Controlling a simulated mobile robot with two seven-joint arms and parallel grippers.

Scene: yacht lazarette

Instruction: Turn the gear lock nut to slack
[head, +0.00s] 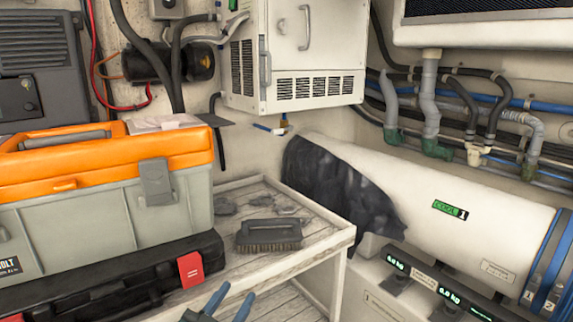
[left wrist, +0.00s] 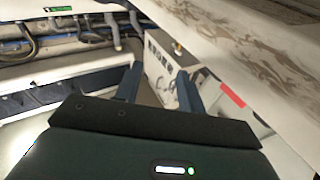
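I cannot make out a gear lock nut for certain in either view. My left gripper (head: 230,303) is at the bottom edge of the head view, in front of the wooden shelf. Its two blue fingers are apart with nothing between them. In the left wrist view the fingers of the left gripper (left wrist: 159,88) also stand apart and empty, pointing toward a pale box with dark slots (left wrist: 160,62). My right gripper is in neither view.
A grey and orange toolbox (head: 100,215) stands on a black case (head: 120,275) at left. A brush (head: 269,234) lies on the weathered shelf (head: 325,232). A white cylinder (head: 400,180), partly under dark cloth (head: 335,185), lies at right. A vented cabinet (head: 305,65) hangs above.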

